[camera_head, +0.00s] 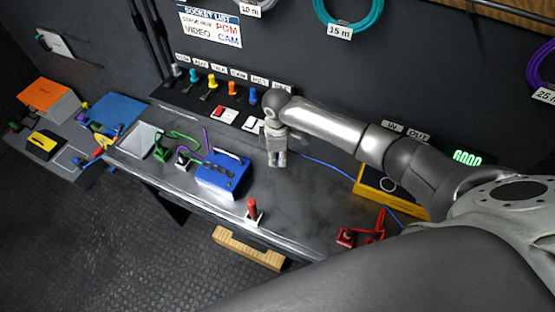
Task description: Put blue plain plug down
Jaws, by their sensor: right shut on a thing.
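My right gripper (277,162) points down over the middle of the dark bench (290,200). Its fingers are shut. A thin blue cable (322,163) runs from beside the fingers to the right, toward a yellow-framed box (390,190). The blue plain plug itself is hidden between the fingers or too small to make out. I cannot tell whether it touches the bench. My left gripper is not in view.
A blue box (224,175) with a handle stands left of the gripper. A red-handled switch (252,211) is near the front edge. Red parts (362,232) lie at the right. Coloured connectors (211,83) line the back. Bare bench lies in front of the gripper.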

